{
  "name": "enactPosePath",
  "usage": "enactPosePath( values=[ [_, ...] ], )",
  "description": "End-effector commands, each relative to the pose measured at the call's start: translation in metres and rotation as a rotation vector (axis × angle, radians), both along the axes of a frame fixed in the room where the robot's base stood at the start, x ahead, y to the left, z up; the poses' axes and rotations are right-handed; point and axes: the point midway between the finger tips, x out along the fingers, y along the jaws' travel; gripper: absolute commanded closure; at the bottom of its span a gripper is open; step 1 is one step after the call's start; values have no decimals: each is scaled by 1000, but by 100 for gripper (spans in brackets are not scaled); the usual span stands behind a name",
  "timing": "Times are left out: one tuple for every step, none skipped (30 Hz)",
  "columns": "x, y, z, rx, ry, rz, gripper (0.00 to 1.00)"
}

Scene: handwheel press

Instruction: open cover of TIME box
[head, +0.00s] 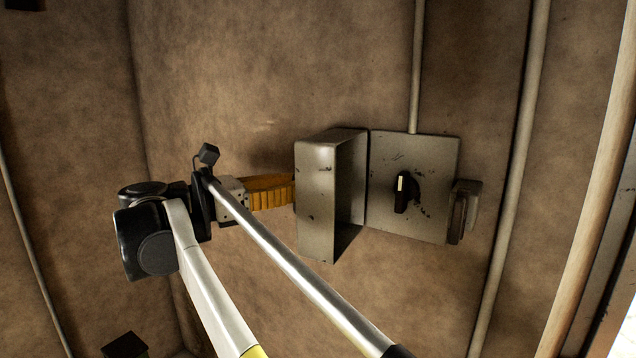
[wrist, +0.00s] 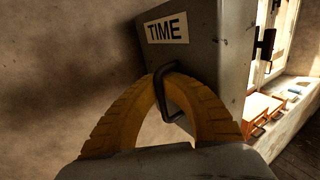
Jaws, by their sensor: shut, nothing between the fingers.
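The grey metal TIME box (head: 430,165) is on the wall in the head view, with a black knob (head: 402,190) on its exposed panel. Its deep cover (head: 316,195) stands swung out to the left, its hollow side towards the panel. In the wrist view the cover (wrist: 205,55) shows its TIME label (wrist: 167,29) and a black loop handle (wrist: 172,98). My gripper (head: 288,190) is left of the cover, at its outer face. Its orange fingers (wrist: 163,80) are shut in an arch at the handle, which seems to pass through the arch; exact contact is unclear.
A thin conduit (head: 417,70) rises above the box. A vertical pipe (head: 517,150) and a thicker one (head: 590,190) run to the right. A small grey latch-like part (head: 463,211) is at the box's right edge. The wall left of the cover is bare behind my arm.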

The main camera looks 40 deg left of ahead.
Motion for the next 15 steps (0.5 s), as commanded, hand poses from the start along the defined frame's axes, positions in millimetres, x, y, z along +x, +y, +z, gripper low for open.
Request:
enactPosePath(
  values=[
    [-3,2,0,0,-1,7,100],
    [-3,2,0,0,-1,7,100],
    [-3,2,0,0,-1,7,100],
    [-3,2,0,0,-1,7,100],
    [-3,2,0,0,-1,7,94],
    [-3,2,0,0,-1,7,82],
    [-3,2,0,0,-1,6,73],
    [-3,2,0,0,-1,6,70],
    [-2,2,0,0,-1,5,70],
    [-2,2,0,0,-1,5,70],
    [-2,1,0,0,-1,5,70],
    [-2,1,0,0,0,4,70],
    [-1,1,0,0,0,4,70],
    [-1,1,0,0,0,3,70],
    [-1,1,0,0,0,3,70]
  ],
)
